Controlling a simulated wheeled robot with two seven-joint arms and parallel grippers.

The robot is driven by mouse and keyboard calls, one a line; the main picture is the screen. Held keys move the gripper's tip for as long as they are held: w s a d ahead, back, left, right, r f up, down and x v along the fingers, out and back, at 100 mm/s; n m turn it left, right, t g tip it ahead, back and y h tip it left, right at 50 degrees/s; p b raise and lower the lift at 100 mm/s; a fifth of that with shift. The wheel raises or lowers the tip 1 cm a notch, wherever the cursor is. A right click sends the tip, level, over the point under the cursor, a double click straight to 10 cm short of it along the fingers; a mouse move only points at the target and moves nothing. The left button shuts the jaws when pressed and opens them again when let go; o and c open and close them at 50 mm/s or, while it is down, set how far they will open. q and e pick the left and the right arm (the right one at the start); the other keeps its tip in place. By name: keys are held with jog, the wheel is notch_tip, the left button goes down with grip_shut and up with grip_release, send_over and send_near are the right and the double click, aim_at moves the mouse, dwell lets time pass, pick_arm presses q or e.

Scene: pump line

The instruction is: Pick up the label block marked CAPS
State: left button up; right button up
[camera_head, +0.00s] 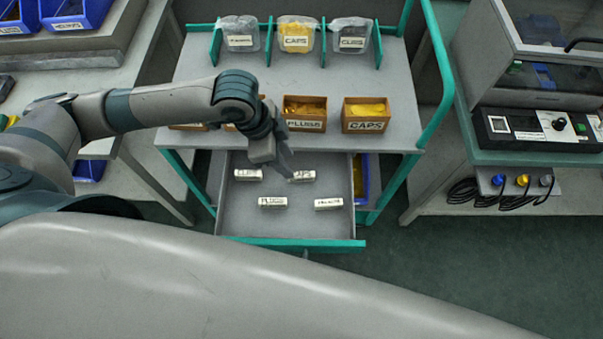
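Several small white label blocks lie in the open grey drawer. The back right block (304,176) is partly covered by my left gripper; its visible lettering may read CAPS, but I cannot be sure. The back left block (248,174), front left block (272,202) and front right block (328,203) have print too small to read surely. My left gripper (287,172) reaches down into the drawer, its tips at the left end of the back right block. I cannot tell whether they touch it or how far apart they are. My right gripper is out of view.
The drawer (290,225) hangs out of a teal-framed cart (235,75). Orange bins marked PLUGS (304,114) and CAPS (366,115) stand on the cart's front edge, close to my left wrist. Clear tubs (296,36) stand behind. A bench with a machine (530,125) is right.

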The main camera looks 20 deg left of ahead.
aim_at(301, 174)
pick_arm(q)
jog(key=shift+x, duration=2.1)
jog(key=shift+w+p, duration=0.1)
jog(key=shift+p, duration=0.2)
jog(key=shift+w+d+f+p, duration=0.2)
jog(key=shift+f+p, duration=0.1)
jog(key=shift+f, duration=0.25)
jog(key=x, duration=0.3)
jog(key=shift+w+p, duration=0.25)
jog(key=shift+p, duration=0.15)
jog(key=shift+d+f, duration=0.15)
jog(key=shift+f, duration=0.3)
grip_shut()
